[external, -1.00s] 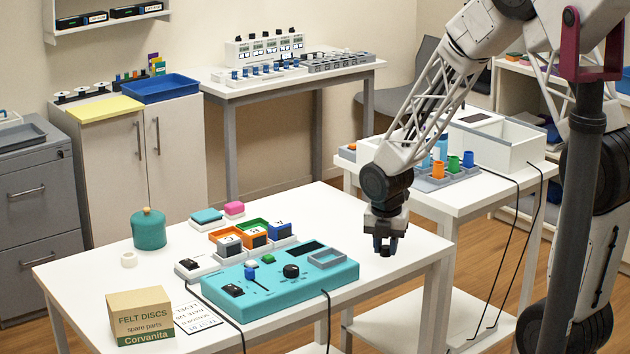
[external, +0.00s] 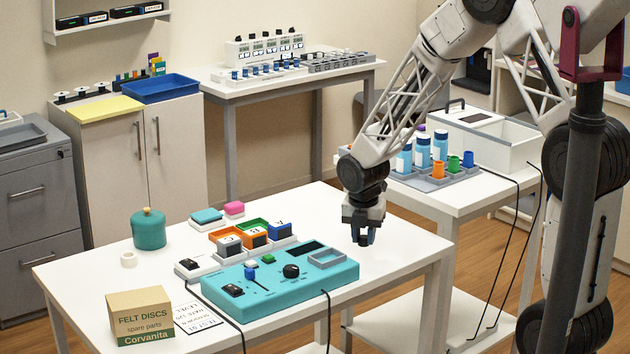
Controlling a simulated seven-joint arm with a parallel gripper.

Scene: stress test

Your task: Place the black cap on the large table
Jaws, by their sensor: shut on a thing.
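My gripper (external: 362,240) points down over the right part of the large white table (external: 400,248), to the right of the teal device. It is shut on a small dark thing, which I take to be the black cap (external: 364,241). The fingers and the cap are both dark, so the cap's outline is hard to make out. The gripper looks a little above the tabletop, though the exact gap is hard to tell.
The teal device (external: 290,290) with a grey tray is left of my gripper. Bins, a teal pot (external: 149,230) and a felt discs box (external: 140,316) stand further left. A side table holds a grey rack (external: 440,182) with blue-labelled bottles and coloured cups. The table's right corner is clear.

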